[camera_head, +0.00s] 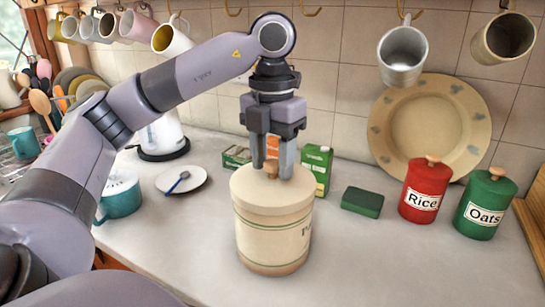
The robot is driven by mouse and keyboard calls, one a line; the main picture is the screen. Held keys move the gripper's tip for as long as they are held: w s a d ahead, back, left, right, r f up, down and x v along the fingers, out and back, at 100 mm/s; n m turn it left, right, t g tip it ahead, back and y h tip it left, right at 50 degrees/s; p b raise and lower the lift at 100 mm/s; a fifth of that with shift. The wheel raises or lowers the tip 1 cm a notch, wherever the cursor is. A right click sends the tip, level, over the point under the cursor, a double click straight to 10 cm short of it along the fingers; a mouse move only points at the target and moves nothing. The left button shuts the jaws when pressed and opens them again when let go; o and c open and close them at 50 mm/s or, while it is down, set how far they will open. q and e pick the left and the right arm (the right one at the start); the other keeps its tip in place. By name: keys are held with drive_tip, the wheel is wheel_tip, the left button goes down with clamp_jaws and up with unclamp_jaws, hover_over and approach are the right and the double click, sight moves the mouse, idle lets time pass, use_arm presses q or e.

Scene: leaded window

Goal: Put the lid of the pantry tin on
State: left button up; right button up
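The cream pantry tin (274,244) stands upright on the counter in the middle of the head view, with green bands and dark lettering partly turned away to the right. Its cream lid (250,193) lies level over the tin's top, with no clear gap visible at the front. My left gripper (271,172) points down from above, one finger on each side of the lid's wooden knob, and looks shut on it. The far edge of the lid is partly behind the fingers. My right gripper is not in view.
A red Rice tin (424,193) and a green Oats tin (484,206) stand at the right. A dark green block (362,202) and a green carton (317,170) are nearer. A plate with a spoon (182,184) lies left. The front right counter is clear.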

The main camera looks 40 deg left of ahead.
sight(273, 162)
use_arm(q)
drive_tip(key=shift+o, duration=0.2)
drive_tip(key=shift+r, duration=0.1)
wheel_tip(273, 162, up, 12)
drive_tip(key=p, duration=0.5)
idle(0.7)
